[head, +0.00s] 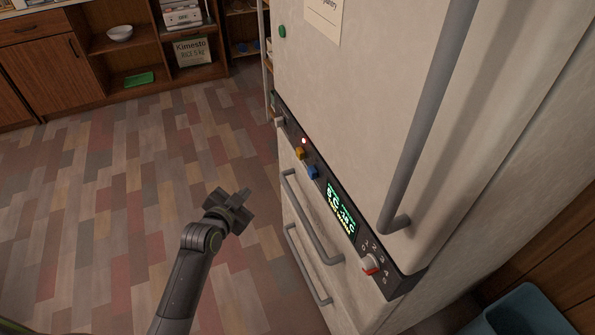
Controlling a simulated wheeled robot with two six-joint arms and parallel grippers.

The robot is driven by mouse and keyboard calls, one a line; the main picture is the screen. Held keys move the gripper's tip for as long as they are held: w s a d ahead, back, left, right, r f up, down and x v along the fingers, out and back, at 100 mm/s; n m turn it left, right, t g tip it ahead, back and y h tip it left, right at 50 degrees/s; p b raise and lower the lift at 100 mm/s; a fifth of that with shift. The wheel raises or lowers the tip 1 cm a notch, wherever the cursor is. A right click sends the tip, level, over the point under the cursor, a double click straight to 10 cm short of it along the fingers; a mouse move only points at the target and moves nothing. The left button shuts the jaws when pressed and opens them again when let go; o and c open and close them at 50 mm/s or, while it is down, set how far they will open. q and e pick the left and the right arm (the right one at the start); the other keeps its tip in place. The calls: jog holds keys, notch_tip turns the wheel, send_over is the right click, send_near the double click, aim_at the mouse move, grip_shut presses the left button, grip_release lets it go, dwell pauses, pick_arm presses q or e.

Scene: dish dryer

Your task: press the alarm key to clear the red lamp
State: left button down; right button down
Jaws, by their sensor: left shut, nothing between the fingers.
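A dark control panel (327,181) runs across the front of a tall pale appliance. A small red lamp (304,141) glows near the panel's far end. Close below it are a yellow-orange key (299,153) and a blue key (312,172); I cannot read which is the alarm key. A lit green display (342,208) and a knob with a red mark (371,264) are nearer. My left gripper (240,197) is shut and empty, in front of the appliance and to the left of the keys, apart from the panel. My right gripper is not in view.
Two grey drawer handles (305,222) stick out below the panel. A long vertical door handle (428,120) stands above its near end. Wooden shelves (110,38) hold a white bowl at the back left. A blue-grey bin (522,312) is at bottom right. The floor at left is clear.

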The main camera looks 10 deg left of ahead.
aim_at(300, 153)
pick_arm(q)
notch_tip(300, 153, up, 9)
jog(key=d+m+t+h+b, duration=0.1)
jog(key=d+m+t+b, duration=0.1)
jog(key=shift+w+d+h, duration=0.15)
jog(key=shift+w+h, duration=0.1)
jog(key=shift+h, duration=0.05)
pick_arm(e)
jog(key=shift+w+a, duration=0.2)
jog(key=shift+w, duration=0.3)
pick_arm(q)
jog(key=shift+d+f, duration=0.1)
